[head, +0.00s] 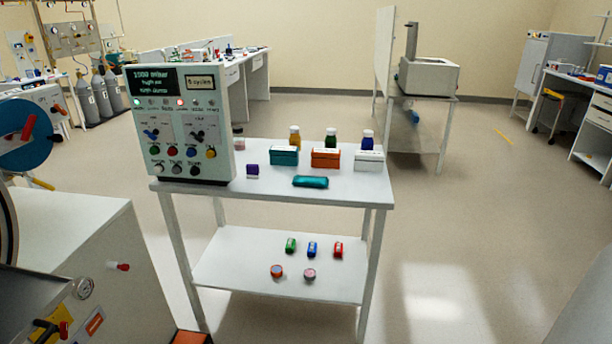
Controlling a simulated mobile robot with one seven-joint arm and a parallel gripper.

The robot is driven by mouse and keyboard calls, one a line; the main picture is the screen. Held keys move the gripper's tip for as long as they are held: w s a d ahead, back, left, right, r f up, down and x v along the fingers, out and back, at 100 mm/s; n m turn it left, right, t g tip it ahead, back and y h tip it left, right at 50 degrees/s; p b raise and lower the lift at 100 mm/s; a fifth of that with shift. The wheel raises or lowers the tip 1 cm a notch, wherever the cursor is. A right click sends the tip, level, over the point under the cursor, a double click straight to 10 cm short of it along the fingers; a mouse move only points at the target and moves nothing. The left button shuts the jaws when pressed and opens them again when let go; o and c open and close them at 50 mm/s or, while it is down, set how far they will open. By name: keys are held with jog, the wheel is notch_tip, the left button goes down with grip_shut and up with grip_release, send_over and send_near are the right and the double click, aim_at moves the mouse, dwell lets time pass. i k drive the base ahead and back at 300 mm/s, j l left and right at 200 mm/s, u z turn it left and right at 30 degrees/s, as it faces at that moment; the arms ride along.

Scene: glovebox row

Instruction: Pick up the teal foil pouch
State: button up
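The teal foil pouch (310,182) lies flat near the front edge of the white table's top (345,192), in the head view. It is a small, shiny, rounded oblong. A teal box (284,156) stands just behind it and to the left, and an orange box (325,158) stands behind it. Nothing covers the pouch. My gripper is not in view.
A grey control panel (178,125) stands on the table's left end. A small purple block (252,170), a white box (369,160) and several bottles share the top. The lower shelf (225,262) holds several small items. Open floor (460,240) lies to the right.

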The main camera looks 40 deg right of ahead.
aim_at(306, 181)
jog(key=i+l+u, duration=0.2)
jog(key=l, duration=0.75)
jog(key=i+l+u, duration=0.25)
jog(key=l, duration=0.75)
jog(key=i+l+u, duration=0.2)
jog(key=l, duration=0.8)
jog(key=l+u, duration=0.2)
jog(key=l, duration=0.85)
